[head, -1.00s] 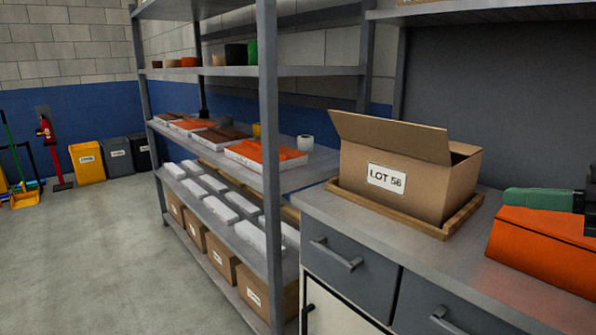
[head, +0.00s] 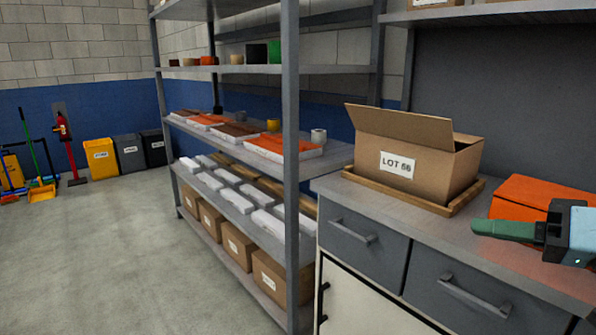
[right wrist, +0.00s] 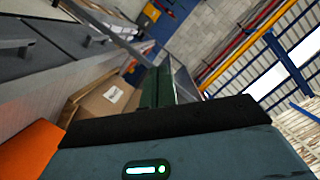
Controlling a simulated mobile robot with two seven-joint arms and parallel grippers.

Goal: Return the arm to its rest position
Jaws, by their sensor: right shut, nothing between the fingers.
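My right gripper (head: 490,229) comes in from the right edge of the head view, its green fingers shut together with nothing held. It is above the front of the grey workbench (head: 445,229), in front of an orange box (head: 520,192) that it partly covers. The green fingers also show in the right wrist view (right wrist: 157,88), closed against each other. My left gripper is not in view.
Bins (head: 100,157) stand by the far wall.

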